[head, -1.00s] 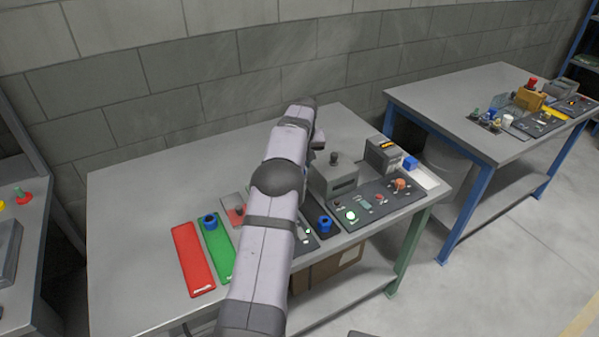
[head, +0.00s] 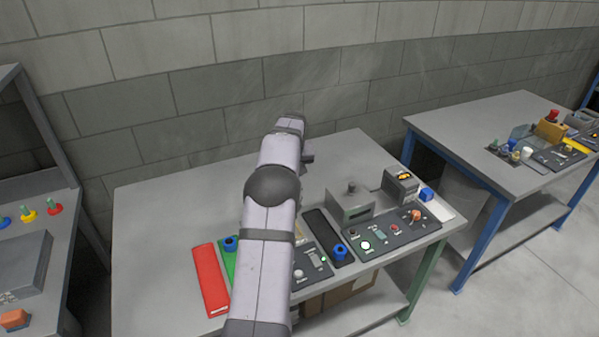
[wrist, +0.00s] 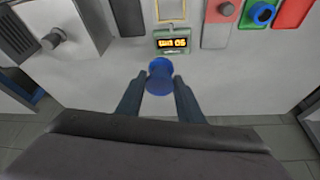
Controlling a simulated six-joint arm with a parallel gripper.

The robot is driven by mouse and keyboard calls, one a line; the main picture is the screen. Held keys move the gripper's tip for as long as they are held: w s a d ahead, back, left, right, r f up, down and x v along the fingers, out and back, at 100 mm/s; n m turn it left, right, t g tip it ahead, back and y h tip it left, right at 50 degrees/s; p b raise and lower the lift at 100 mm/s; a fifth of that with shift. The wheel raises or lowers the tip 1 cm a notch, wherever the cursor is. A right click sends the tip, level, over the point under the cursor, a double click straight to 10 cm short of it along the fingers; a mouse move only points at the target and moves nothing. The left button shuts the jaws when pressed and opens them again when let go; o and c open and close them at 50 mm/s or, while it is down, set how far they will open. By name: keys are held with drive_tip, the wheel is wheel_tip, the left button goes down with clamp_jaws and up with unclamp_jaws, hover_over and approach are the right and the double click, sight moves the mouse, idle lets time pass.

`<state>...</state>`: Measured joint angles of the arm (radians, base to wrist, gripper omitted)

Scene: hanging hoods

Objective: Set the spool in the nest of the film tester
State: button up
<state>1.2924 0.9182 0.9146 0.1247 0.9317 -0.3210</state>
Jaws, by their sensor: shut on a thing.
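In the wrist view my gripper (wrist: 160,82) is shut on a blue spool (wrist: 160,72). The spool is held between the fingertips above bare grey tabletop. Just beyond it stands a small green-framed unit with a lit amber display (wrist: 173,43), with a yellow-outlined rectangle (wrist: 171,10) behind it. I cannot tell for certain which device is the film tester, and its nest is not clearly visible. In the head view my arm hides the held spool. Another blue spool (head: 230,243) stands on a green strip (head: 228,262), and a third (head: 340,253) on a dark tray (head: 322,228).
A red strip (head: 210,280) lies left of the green one. A grey box with a knob (head: 350,205), a button panel (head: 385,237) and a dark display box (head: 401,187) stand on the right. The table's left part (head: 160,225) is clear.

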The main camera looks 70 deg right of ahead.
drive_tip(key=s+a+f+m+g+p, duration=0.2)
drive_tip(key=a+f+m, duration=0.3)
drive_tip(key=f, duration=0.3)
drive_tip(key=shift+m+h+p, duration=0.3)
drive_tip(key=shift+m+h, duration=0.1)
drive_tip(key=shift+m, duration=0.2)
drive_tip(key=shift+f, duration=0.15)
drive_tip(key=shift+f+b, duration=1.15)
drive_tip(key=shift+f, duration=0.85)
drive_tip(key=shift+f+b, duration=0.85)
drive_tip(key=shift+f, duration=0.05)
drive_tip(key=shift+f+b, duration=0.9)
drive_tip(key=shift+b, duration=0.4)
idle(1.2)
